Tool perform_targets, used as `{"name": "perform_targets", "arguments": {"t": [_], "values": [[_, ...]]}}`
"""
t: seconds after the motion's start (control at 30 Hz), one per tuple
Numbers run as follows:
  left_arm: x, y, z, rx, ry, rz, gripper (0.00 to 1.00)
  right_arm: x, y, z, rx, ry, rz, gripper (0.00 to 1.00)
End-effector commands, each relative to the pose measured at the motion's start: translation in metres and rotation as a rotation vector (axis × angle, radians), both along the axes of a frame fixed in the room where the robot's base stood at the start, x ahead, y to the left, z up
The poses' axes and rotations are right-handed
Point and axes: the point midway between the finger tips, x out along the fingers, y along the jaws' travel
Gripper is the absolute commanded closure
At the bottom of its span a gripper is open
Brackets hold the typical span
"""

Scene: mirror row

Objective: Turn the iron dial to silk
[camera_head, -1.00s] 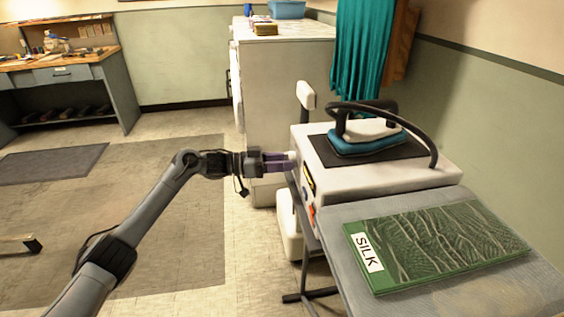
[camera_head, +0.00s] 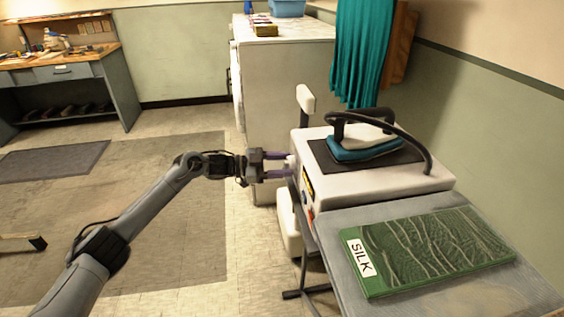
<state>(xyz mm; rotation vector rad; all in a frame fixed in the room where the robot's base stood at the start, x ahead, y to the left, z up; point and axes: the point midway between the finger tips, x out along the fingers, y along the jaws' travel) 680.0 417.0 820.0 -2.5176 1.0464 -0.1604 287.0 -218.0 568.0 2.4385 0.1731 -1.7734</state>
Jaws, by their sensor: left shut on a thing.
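The steam iron (camera_head: 364,146) with a blue-teal base rests on a dark mat on top of a white iron station (camera_head: 385,188). My left gripper (camera_head: 287,165) reaches in from the left to the station's left face. Its two purple fingers sit one above the other, shut on a small pale part there, apparently the dial (camera_head: 290,161). The dial's markings and pointer are hidden from this angle. A green cloth-covered board (camera_head: 435,250) with a white SILK label (camera_head: 359,257) lies on the grey surface in front. My right gripper is not in view.
A black hose arches over the station's right side. A white cabinet (camera_head: 285,85) and a teal curtain (camera_head: 360,50) stand behind. A workbench (camera_head: 55,72) is at the far left. The floor left of the station is open.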

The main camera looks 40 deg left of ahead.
Motion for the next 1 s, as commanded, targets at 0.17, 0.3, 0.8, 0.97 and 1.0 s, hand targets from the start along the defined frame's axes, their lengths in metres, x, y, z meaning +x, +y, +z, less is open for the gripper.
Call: {"name": "perform_targets", "arguments": {"t": [0.17, 0.3, 0.8, 0.97, 1.0], "values": [[-0.0001, 0.0002, 0.0021, 0.089, -0.078, -0.001, 0.79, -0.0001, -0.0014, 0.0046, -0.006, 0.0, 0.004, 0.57], [-0.0001, -0.0003, 0.0018, 0.139, -0.121, -0.002, 0.79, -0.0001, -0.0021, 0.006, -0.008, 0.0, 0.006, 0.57], [0.0002, -0.0001, 0.002, 0.191, -0.167, -0.001, 0.79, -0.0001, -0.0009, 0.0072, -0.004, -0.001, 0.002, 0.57], [0.0002, -0.0001, 0.0021, 0.191, -0.167, -0.001, 0.79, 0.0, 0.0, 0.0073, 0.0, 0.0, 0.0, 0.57], [0.0002, -0.0001, 0.0021, 0.19, -0.166, -0.001, 0.48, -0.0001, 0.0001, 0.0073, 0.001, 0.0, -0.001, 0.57]]}}
